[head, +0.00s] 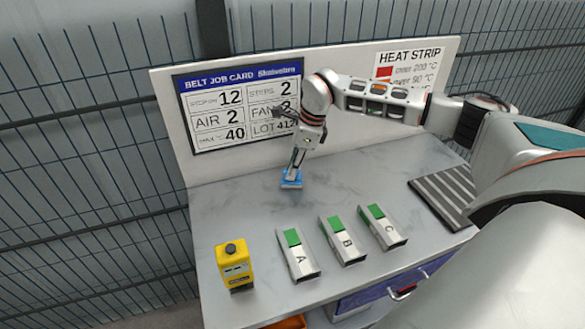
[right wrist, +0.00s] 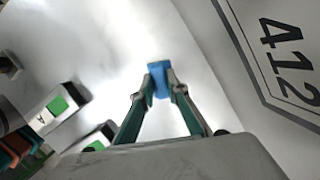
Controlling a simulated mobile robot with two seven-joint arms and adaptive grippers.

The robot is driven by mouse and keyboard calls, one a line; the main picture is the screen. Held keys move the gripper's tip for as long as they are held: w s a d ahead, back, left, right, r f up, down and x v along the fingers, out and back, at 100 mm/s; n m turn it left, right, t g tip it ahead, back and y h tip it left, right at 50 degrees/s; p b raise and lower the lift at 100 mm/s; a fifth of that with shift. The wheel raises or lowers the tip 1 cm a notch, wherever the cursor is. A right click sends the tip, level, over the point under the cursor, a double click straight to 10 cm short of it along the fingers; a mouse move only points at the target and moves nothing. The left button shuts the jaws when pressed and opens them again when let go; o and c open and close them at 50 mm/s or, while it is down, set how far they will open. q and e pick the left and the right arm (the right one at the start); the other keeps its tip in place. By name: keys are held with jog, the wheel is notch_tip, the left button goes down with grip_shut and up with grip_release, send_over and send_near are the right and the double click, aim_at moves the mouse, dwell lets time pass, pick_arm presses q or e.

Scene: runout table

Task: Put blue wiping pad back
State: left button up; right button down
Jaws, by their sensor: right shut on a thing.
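The blue wiping pad (head: 291,183) is at the back middle of the table, below the job card board. In the right wrist view the blue pad (right wrist: 158,72) shows between the fingertips. My right gripper (head: 295,172) points down and is shut on the pad; it also shows in the right wrist view (right wrist: 160,88). I cannot tell whether the pad touches the table or is just above it. My left gripper is not in view.
Blocks A (head: 300,260), B (head: 346,247) and C (head: 385,233) with green ends lie along the front. A yellow device (head: 235,268) stands at front left. A ridged dark mat (head: 446,194) lies at right. The job card board (head: 240,105) rises behind.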

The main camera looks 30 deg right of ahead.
jog(key=shift+f, duration=0.1)
jog(key=c, duration=2)
grip_release()
jog(key=v, duration=1.2)
jog(key=shift+s, duration=0.1)
